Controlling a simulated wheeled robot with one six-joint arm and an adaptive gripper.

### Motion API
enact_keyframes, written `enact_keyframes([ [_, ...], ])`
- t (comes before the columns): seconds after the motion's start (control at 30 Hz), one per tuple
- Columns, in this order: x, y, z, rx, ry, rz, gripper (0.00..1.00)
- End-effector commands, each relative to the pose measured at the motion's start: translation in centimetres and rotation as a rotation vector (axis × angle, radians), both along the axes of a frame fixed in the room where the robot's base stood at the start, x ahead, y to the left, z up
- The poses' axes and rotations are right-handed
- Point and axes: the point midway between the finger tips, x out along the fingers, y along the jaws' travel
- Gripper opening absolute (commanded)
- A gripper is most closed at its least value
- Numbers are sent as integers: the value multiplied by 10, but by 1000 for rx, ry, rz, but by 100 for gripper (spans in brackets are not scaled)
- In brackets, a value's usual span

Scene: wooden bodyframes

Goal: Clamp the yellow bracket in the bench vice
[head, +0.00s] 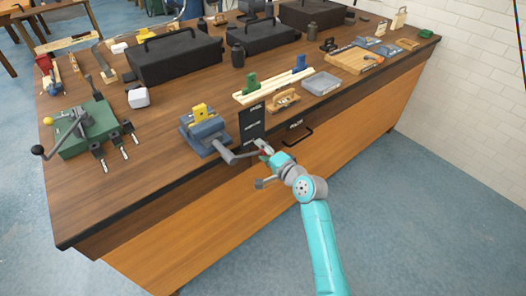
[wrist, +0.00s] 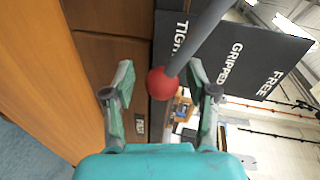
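The yellow bracket (head: 201,112) stands upright at the jaws of the blue-grey bench vice (head: 207,134); I cannot tell how tightly the jaws hold it. The vice's grey handle (head: 229,154) reaches out past the bench's front edge toward my gripper (head: 264,150). In the wrist view my gripper (wrist: 160,78) is open. The handle's red ball end (wrist: 163,83) shows between its fingers, with a visible gap to each finger. The grey rod (wrist: 200,38) runs up and right from the ball.
A black sign (wrist: 245,50) reading TIGHT, GRIPPED and FREE stands beside the vice, also in the head view (head: 252,126). A green fixture (head: 86,130) with a lever sits at the left. A wooden rack (head: 273,86) and grey tray (head: 321,83) lie behind. Toolboxes (head: 174,58) stand farther back.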

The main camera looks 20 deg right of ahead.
Motion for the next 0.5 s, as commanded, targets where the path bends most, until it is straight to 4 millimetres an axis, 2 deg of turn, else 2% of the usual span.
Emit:
enact_keyframes([
  [0.27, -8, -2, 2, 0, -1, 0, 57],
  [0.5, -48, -13, 9, 1, 0, -2, 57],
])
